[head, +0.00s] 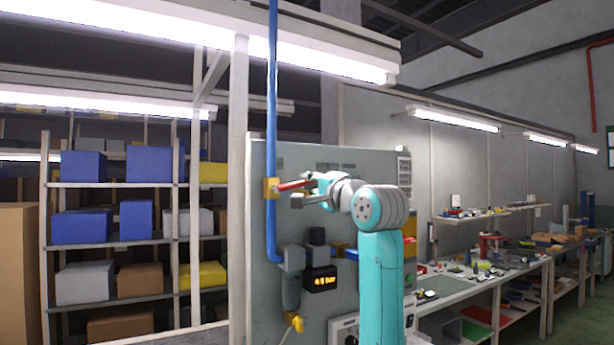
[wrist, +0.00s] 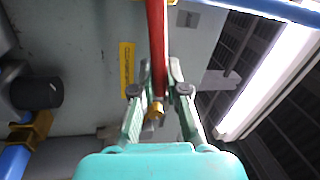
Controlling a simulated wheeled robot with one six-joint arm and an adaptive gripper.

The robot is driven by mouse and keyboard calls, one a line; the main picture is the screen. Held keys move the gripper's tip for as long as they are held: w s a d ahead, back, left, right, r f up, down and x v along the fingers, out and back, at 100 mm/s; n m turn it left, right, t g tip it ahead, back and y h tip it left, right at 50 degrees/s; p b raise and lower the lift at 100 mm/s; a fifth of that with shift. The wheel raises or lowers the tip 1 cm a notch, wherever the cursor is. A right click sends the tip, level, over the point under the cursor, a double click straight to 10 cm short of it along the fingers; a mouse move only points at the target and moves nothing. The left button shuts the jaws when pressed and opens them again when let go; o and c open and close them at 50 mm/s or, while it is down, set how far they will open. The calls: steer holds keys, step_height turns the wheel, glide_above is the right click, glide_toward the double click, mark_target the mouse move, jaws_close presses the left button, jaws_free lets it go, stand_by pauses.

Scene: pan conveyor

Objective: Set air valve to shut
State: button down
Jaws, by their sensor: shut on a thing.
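The air valve (head: 270,188) is a yellow body on the vertical blue pipe (head: 272,110). Its red lever (head: 290,186) points right, roughly across the pipe and tilted slightly up. My gripper (head: 308,188) is at the lever's outer end. In the wrist view the red lever (wrist: 157,45) runs between the two fingers of my gripper (wrist: 160,90), which are shut on it. A small brass piece (wrist: 154,110) shows between the fingers, below the lever's end. The valve body is hard to make out in the wrist view.
A grey panel (head: 350,165) stands behind the pipe. Below the valve are a grey pipe unit (head: 291,258) and a black display (head: 321,281) with glowing digits in bar, too small to read surely. Shelves with boxes stand left; a workbench (head: 450,290) stands right.

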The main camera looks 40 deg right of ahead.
steer(key=shift+d+f+m+h, duration=0.1)
steer(key=shift+f+m+h, duration=0.3)
steer(key=shift+f+m, duration=0.65)
steer(key=shift+r+m, duration=0.2)
steer(key=shift+m, duration=0.15)
steer(key=c, duration=1.2)
jaws_free()
steer(key=shift+s, duration=0.1)
steer(key=v, duration=1.1)
steer(key=shift+s, duration=0.4)
